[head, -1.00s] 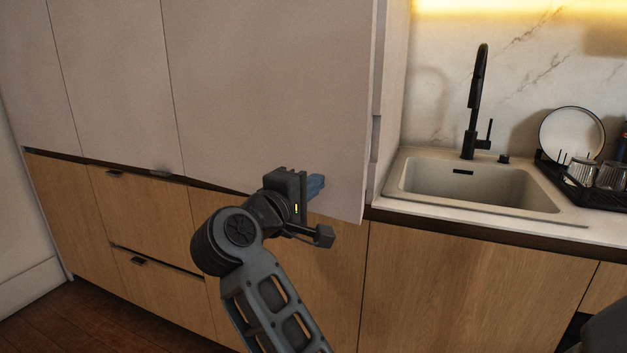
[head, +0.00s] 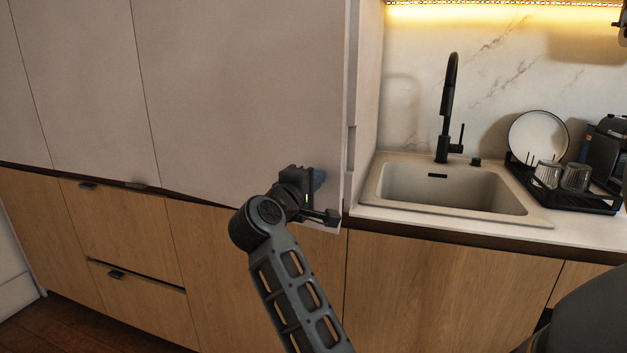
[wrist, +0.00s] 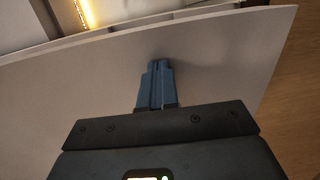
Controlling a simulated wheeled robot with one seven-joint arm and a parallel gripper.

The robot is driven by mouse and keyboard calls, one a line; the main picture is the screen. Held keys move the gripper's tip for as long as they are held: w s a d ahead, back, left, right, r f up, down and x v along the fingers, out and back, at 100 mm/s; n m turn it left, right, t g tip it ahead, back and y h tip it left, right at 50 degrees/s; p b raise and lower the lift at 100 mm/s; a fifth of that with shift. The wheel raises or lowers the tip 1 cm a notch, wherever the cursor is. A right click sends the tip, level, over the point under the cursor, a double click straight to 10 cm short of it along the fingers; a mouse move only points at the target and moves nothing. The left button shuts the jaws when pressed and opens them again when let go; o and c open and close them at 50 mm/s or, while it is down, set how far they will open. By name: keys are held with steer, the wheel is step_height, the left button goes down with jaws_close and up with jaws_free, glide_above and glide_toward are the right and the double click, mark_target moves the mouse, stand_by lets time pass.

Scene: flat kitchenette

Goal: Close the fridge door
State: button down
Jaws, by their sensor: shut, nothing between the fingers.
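The fridge door (head: 235,95) is the pale panel in the middle left of the head view. Its lower right corner sits a little proud of the cabinet beside the sink, so the door looks slightly ajar. My gripper (head: 318,180) is at the door's lower right part, with its blue fingertips against or very near the outer face. In the wrist view, the shut, empty fingers (wrist: 158,68) point at the pale door panel (wrist: 220,55), and their shadow falls beside them. Exact contact is hard to tell. The fridge interior is hidden.
A sink (head: 450,188) with a black faucet (head: 449,105) is to the right. A black dish rack (head: 570,190) holds a plate and glasses. Wooden drawers (head: 120,230) and cabinet fronts lie below. Dark wood floor (head: 95,325) shows at lower left.

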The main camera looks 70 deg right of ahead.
steer(key=d+b, duration=0.1)
steer(key=d, duration=0.2)
steer(key=d+b, duration=0.2)
steer(key=d, duration=0.2)
steer(key=shift+s+d+f+b, duration=0.1)
steer(key=shift+s+d+b, duration=0.1)
steer(key=shift+b, duration=0.1)
steer(key=shift+d, duration=0.4)
